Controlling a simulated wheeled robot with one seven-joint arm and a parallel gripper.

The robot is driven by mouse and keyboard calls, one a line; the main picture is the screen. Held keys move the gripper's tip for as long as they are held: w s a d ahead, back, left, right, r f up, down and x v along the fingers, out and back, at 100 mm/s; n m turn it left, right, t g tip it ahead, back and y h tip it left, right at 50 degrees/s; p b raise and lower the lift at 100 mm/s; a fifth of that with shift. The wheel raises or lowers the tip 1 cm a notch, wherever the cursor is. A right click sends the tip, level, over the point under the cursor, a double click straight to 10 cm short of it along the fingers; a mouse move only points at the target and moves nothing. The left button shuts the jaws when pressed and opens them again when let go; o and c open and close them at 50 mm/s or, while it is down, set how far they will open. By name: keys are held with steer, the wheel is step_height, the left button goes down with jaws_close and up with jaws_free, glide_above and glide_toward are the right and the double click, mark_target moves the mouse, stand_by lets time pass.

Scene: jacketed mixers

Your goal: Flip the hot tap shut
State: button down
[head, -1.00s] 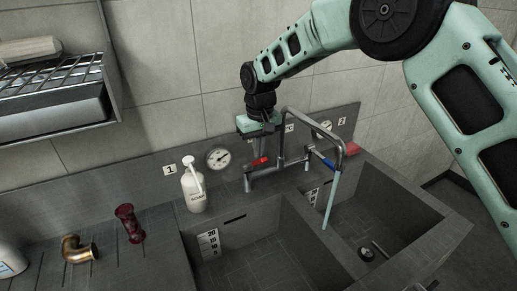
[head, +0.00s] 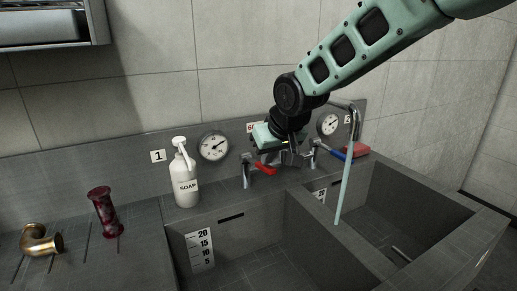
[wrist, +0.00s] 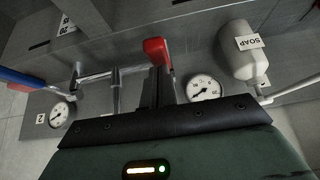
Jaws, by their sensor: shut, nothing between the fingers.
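The hot tap's red lever (head: 264,168) sits on the left side of the mixer and points toward the lower right in the head view. In the wrist view the red lever (wrist: 155,50) is at the tips of my fingers; I cannot tell whether they touch it. My gripper (head: 284,158) is shut and empty, just right of the red lever, and partly covers the mixer body. The fingers also show in the wrist view (wrist: 158,80). The blue lever (head: 332,152) is on the right side. A water stream (head: 344,190) runs down from the spout (head: 353,115).
A soap bottle (head: 186,180) stands left of the tap. Round gauges (head: 214,147) (head: 329,124) are on the backsplash. A brass elbow (head: 42,242) and a dark red piece (head: 105,212) are on the left counter.

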mark_target(274, 169)
steer(key=f+b, duration=0.1)
steer(key=f+t+b, duration=0.1)
steer(key=b, duration=0.1)
steer(key=shift+s+d+f+t+y, duration=0.15)
steer(key=shift+s+f+t+y, duration=0.15)
steer(key=shift+s, duration=0.1)
steer(key=shift+s+d+f+b, duration=0.15)
steer(key=shift+f+b, duration=0.25)
steer(key=shift+b, duration=0.7)
steer(key=shift+s+f, duration=0.15)
steer(key=shift+f, duration=0.1)
